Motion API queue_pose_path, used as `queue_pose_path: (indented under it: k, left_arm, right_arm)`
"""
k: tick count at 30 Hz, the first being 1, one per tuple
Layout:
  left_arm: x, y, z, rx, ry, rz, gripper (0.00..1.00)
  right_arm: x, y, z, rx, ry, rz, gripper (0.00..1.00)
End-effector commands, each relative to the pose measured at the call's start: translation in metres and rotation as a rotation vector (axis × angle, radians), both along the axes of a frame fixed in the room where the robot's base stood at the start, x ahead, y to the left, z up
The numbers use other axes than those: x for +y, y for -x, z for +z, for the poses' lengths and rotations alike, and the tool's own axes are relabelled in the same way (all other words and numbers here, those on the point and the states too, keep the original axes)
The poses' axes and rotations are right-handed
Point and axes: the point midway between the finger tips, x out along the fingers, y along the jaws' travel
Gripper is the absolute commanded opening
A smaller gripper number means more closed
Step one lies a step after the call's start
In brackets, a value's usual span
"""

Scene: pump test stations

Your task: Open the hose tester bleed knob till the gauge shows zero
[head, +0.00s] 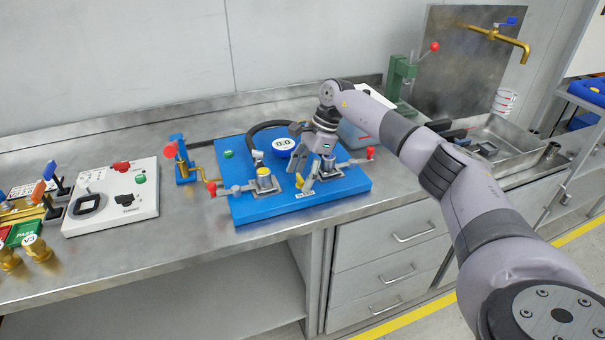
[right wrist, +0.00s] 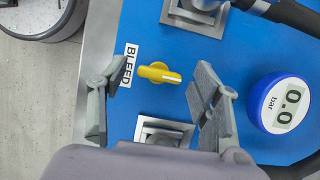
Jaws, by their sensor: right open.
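The hose tester is a blue plate (head: 240,210) on the steel bench. Its yellow bleed knob (right wrist: 158,73) sits beside a white BLEED label (right wrist: 125,65) in the right wrist view; in the head view the knob (head: 299,181) is at the plate's front. The round blue gauge (right wrist: 283,103) reads 0.0 bar, and its display in the head view (head: 283,143) also reads 0.0. My right gripper (right wrist: 155,90) is open, its fingers on either side of the knob and apart from it. In the head view, the right gripper (head: 308,178) reaches down over the plate. My left gripper is not in view.
Clamps with red-ended handles (head: 211,187) flank the plate. A white panel with a red switch (head: 112,205) stands to the left, and a green press (head: 400,80) behind right. A sink (head: 500,150) lies at the right.

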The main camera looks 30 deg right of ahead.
Motion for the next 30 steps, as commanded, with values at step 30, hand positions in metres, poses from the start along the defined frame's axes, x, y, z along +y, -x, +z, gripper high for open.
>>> queue_pose_path:
  k: [30]
  left_arm:
    - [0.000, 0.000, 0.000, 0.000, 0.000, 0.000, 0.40]
  right_arm:
    - [-0.045, 0.010, 0.111, 0.000, 0.000, 0.000, 0.58]
